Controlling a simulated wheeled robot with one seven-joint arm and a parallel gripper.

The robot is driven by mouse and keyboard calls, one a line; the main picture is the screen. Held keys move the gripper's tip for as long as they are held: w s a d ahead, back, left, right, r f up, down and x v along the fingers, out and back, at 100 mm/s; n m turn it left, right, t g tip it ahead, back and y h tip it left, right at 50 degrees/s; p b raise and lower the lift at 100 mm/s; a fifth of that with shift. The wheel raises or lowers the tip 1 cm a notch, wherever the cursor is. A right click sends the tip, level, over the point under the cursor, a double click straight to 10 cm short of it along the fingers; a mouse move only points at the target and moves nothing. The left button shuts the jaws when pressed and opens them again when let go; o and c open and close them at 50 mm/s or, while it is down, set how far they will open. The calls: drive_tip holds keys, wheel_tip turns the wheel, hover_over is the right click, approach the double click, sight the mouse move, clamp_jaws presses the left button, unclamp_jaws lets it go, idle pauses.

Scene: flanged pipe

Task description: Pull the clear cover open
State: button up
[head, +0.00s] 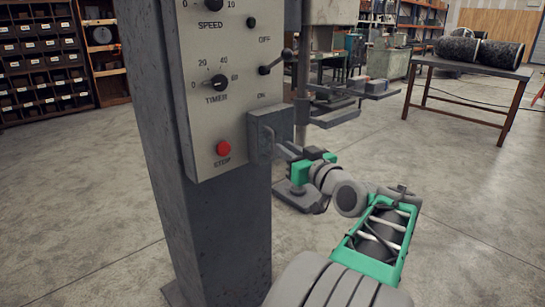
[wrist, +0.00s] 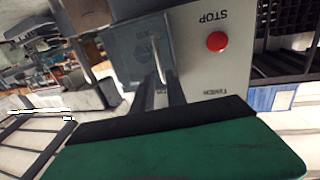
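A grey box with a plate-like cover (head: 271,133) sits on the right edge of the control panel, beside the red STOP button. In the wrist view the cover (wrist: 132,58) looks grey and faintly see-through, and a thin light bar handle (wrist: 156,58) stands on it. The cover looks closed. My gripper (head: 281,147) reaches in from the right at the cover. In the wrist view its two dark fingers (wrist: 163,82) lie either side of the handle's near end, with a narrow gap between them. I cannot tell whether they press on it.
The red STOP button (head: 223,148), a TIMER knob (head: 220,81) and a lever (head: 275,63) are on the panel (head: 200,110). Machine parts (head: 345,92) stand behind my gripper. A table (head: 470,66) is at the back right. The floor at right is clear.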

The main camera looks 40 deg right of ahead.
sight(273, 141)
drive_tip(key=w, duration=0.4)
drive_tip(key=w+d, duration=0.1)
drive_tip(key=w, duration=0.1)
drive_tip(key=shift+w, duration=0.4)
drive_tip(key=shift+r, duration=0.1)
clamp_jaws()
idle(0.8)
